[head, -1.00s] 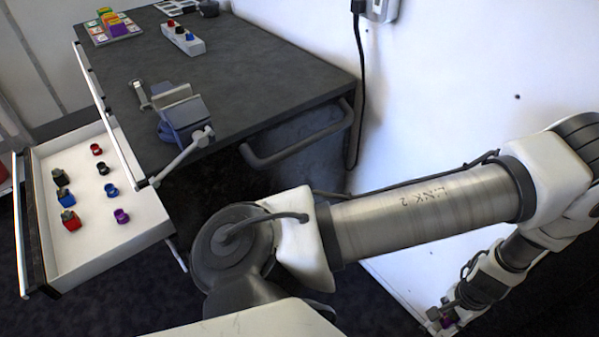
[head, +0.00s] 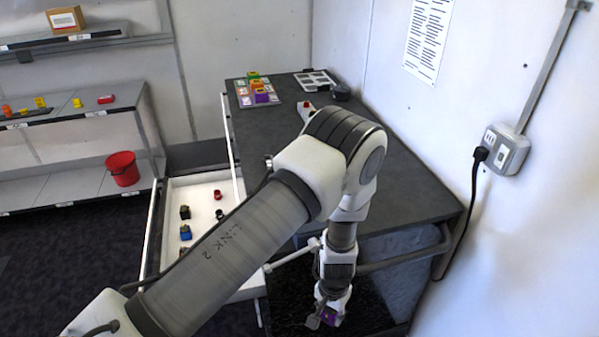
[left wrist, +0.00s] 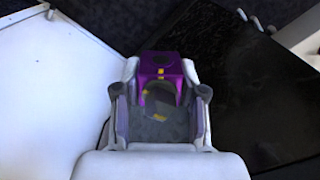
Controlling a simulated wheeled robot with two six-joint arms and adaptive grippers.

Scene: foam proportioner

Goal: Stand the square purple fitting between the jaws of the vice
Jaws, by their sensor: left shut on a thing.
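My left gripper (head: 325,314) hangs low in front of the bench, below its top, pointing down. It is shut on the square purple fitting (head: 329,317). In the left wrist view the purple fitting (left wrist: 162,66) sits between the two fingers, with a round opening and yellow marks showing. The vice is almost wholly hidden behind my left arm in the head view; only its pale handle bar (head: 293,254) shows at the bench's front edge. The jaws cannot be seen. My right gripper is out of view.
The open white drawer (head: 203,188) holds several coloured fittings, left of my arm. The dark bench top (head: 400,180) is clear on its right side. A coloured block tray (head: 243,100) stands at the back. A grey rail (head: 405,258) runs along the bench front.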

